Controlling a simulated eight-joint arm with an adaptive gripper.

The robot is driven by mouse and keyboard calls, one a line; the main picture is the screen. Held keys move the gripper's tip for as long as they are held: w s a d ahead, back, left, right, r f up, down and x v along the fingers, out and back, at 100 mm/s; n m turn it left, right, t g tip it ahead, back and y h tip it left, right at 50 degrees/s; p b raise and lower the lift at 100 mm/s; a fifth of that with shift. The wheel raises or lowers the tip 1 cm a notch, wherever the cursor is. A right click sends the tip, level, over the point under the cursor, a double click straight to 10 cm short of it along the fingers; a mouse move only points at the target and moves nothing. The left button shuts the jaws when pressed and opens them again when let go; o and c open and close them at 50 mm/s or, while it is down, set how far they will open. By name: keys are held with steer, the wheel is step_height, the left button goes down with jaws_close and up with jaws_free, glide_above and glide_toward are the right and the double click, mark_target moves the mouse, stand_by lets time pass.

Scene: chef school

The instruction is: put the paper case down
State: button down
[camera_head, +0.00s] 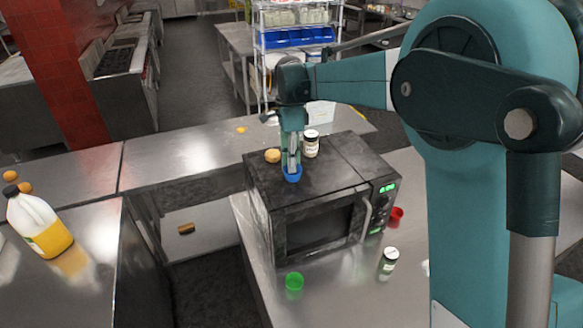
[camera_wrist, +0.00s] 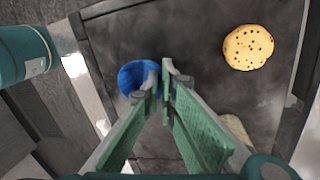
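A blue paper case (camera_head: 292,175) is at the tips of my gripper (camera_head: 291,163), over the front part of the microwave's top (camera_head: 325,180). In the wrist view the blue paper case (camera_wrist: 136,77) is left of the fingertips, and its right rim meets them. My gripper (camera_wrist: 161,74) points down with its fingers nearly together, seemingly pinching that rim. Whether the case rests on the microwave or hangs just above it is hard to tell. A green case (camera_head: 294,281) and a red case (camera_head: 396,214) stand on the counter beside the microwave.
A cookie (camera_wrist: 248,47) lies on the microwave top; it also shows in the head view (camera_head: 272,156). A jar (camera_head: 311,144) stands behind my gripper. Another jar (camera_head: 388,262) is on the front counter. A juice bottle (camera_head: 40,225) stands at left. The microwave's front edge is close.

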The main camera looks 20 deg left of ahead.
steer(key=shift+f, duration=0.6)
steer(key=shift+f, duration=0.15)
steer(key=c, duration=2.7)
jaws_free()
steer(key=r, duration=0.4)
steer(key=w+r, duration=0.1)
steer(key=r, duration=0.3)
steer(key=w+a+r, duration=0.1)
steer(key=r, duration=0.3)
